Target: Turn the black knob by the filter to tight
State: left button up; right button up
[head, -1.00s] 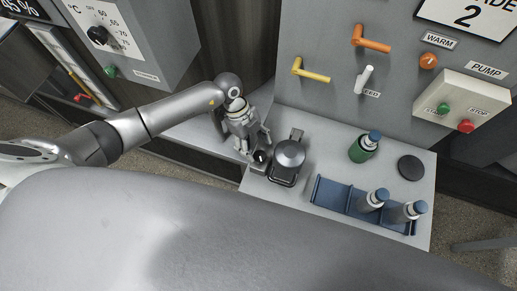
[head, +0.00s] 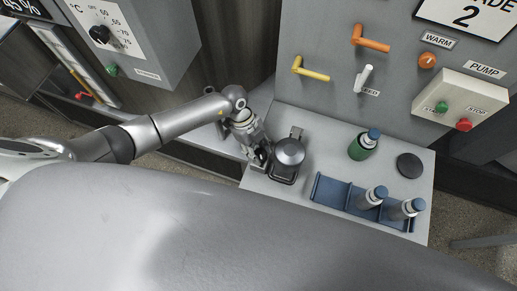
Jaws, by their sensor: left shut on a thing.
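The filter (head: 288,152) is a silver domed housing on a dark base, standing on the left part of the grey bench top. The black knob (head: 260,157) is just left of it, largely hidden by my fingers. My left gripper (head: 260,159) reaches down from the upper left and is shut on the knob, close beside the filter. The knob's marking and angle cannot be read. My right gripper is out of view.
A blue rack (head: 333,191) with two blue-capped bottles stands at the front of the bench. The panel behind carries yellow (head: 312,73) and orange (head: 372,44) levers.

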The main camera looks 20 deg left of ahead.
pick_arm(q)
jog(key=shift+c, duration=0.4)
jog(key=shift+w+m+b, duration=0.1)
jog(key=shift+m+b, duration=0.25)
jog(key=shift+m, duration=0.05)
jog(key=m+b, duration=0.1)
jog(key=m, duration=0.1)
jog(key=m+g+y+b, duration=0.1)
jog(key=m+b, duration=0.1)
jog(key=shift+w+d+f+m+g, duration=0.15)
jog(key=shift+m+g, duration=0.15)
jog(key=shift+m, duration=0.1)
jog(key=m+y+b, duration=0.1)
jog(key=m+b, duration=0.2)
jog(key=shift+d+m+g, duration=0.1)
jog(key=shift+m+g, duration=0.2)
jog(key=shift+g, duration=0.1)
jog(key=shift+d+m+y+b, duration=0.1)
jog(key=shift+m+y+b, duration=0.7)
jog(key=shift+m+b, duration=0.7)
jog(key=o, duration=1)
